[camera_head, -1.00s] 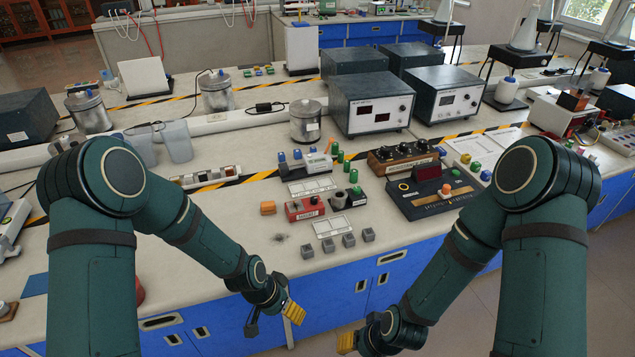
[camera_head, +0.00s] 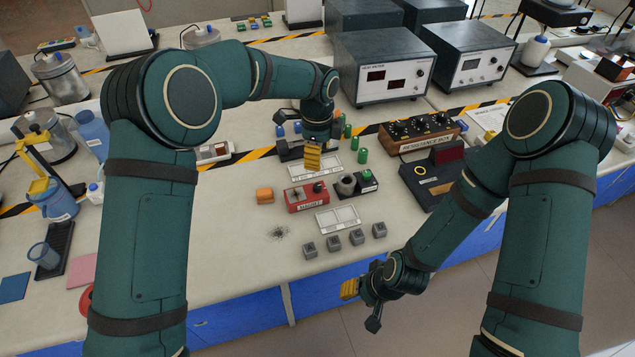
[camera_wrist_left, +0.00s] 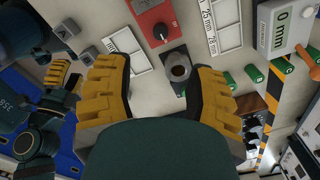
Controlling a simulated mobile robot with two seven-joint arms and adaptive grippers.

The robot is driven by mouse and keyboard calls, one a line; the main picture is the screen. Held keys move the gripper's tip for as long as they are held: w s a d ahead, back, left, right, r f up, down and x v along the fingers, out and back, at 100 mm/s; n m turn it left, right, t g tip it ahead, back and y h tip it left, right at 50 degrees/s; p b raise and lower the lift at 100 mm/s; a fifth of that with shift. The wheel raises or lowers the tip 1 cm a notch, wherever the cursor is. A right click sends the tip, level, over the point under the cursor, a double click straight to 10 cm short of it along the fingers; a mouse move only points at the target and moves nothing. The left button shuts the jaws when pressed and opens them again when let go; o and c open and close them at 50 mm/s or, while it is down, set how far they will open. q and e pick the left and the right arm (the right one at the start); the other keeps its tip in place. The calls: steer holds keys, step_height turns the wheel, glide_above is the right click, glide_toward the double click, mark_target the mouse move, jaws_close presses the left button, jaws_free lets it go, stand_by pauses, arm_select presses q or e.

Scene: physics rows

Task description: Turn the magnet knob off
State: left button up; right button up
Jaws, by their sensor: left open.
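The red box labelled MAGNET (camera_head: 299,200) sits on the white bench, and its dark knob (camera_head: 319,187) is on the right part of its top. In the left wrist view the red box (camera_wrist_left: 145,14) is at the top centre, with the black round knob (camera_wrist_left: 160,33) facing the camera; its setting is too small to read. My left gripper (camera_head: 312,158) hangs above the bench near the box. In the left wrist view its yellow fingers (camera_wrist_left: 158,88) are wide apart and empty, not touching the knob. My right gripper (camera_head: 358,303) is low, in front of the bench edge.
A dark block with a round hole (camera_head: 346,185) stands just right of the red box. Grey cubes (camera_head: 333,243) line the front, and an orange block (camera_head: 265,195) lies left. The resistance box (camera_head: 415,132) and a black panel (camera_head: 428,178) are further right.

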mark_target(317, 186)
arm_select(q)
step_height(317, 186, down, 12)
steer(key=shift+b, duration=0.9)
steer(key=shift+c, duration=0.4)
jaws_close()
